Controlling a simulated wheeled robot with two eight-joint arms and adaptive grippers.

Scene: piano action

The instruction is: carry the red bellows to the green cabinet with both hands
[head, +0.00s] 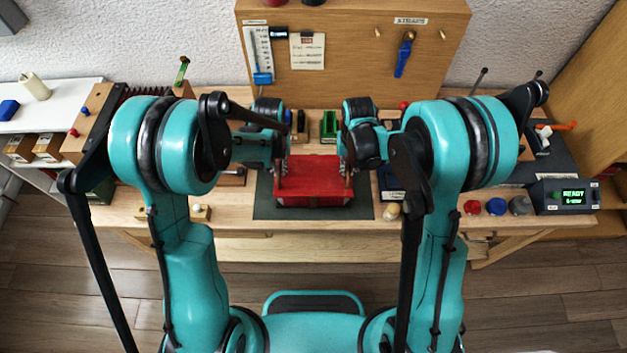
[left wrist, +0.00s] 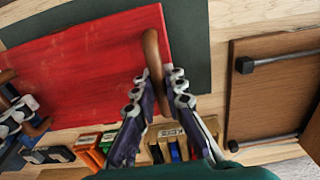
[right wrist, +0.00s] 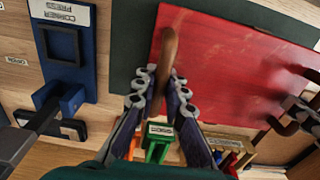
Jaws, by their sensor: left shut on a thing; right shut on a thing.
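The red bellows (head: 312,172) is a flat red box over the dark green mat on the bench, level in the head view. I cannot tell whether it touches the mat. It has a brown handle at each side. My left gripper (head: 280,172) is shut on the left handle, which shows between its fingers in the left wrist view (left wrist: 152,58). My right gripper (head: 347,172) is shut on the right handle, which shows in the right wrist view (right wrist: 167,62). I cannot clearly make out the green cabinet in these frames.
The dark green mat (head: 267,205) lies under the bellows. Small coloured blocks, including a green one (head: 328,126), stand behind it. A pegboard (head: 350,55) rises at the back. A blue press (right wrist: 62,50) and a brown board with black handles (left wrist: 270,90) flank the mat.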

